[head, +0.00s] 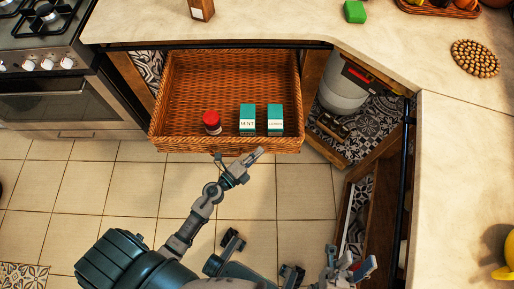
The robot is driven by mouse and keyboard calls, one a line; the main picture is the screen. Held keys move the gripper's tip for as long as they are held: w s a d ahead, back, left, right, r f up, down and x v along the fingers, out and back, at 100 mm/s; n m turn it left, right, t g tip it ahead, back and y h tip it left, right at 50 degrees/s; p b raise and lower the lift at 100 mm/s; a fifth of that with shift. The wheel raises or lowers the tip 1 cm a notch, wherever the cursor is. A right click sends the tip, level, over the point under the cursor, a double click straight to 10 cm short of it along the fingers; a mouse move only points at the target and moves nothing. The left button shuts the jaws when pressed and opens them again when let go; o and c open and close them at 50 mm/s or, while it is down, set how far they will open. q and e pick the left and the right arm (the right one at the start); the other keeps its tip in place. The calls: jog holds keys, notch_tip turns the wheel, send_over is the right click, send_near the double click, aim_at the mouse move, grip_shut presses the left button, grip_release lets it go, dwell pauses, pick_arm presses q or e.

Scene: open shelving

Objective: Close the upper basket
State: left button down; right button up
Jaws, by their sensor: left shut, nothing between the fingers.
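The upper basket (225,145) is a brown woven drawer. It is pulled out from under the countertop, open at the top. In it are a red-capped jar (211,122) and two teal-and-white boxes (247,119), (275,119) near its front wall. My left gripper (253,158) is shut and empty, just in front of the basket's front wall, right of its middle. I cannot tell whether it touches the wall. My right gripper (349,266) is low in the picture, right of centre, away from the basket; its finger opening is unclear.
An oven (62,105) with a stove stands left of the basket. To the right, an open corner cabinet holds a grey-white cylinder (342,95). The countertop (455,160) runs along the back and right. Tiled floor (130,190) in front is clear.

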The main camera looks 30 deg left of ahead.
pick_arm(q)
jog(key=shift+w+a+f, duration=0.15)
jog(key=shift+w+a, duration=0.25)
jog(key=shift+w, duration=0.3)
jog(key=shift+w+a, duration=0.1)
jog(key=shift+w, duration=0.1)
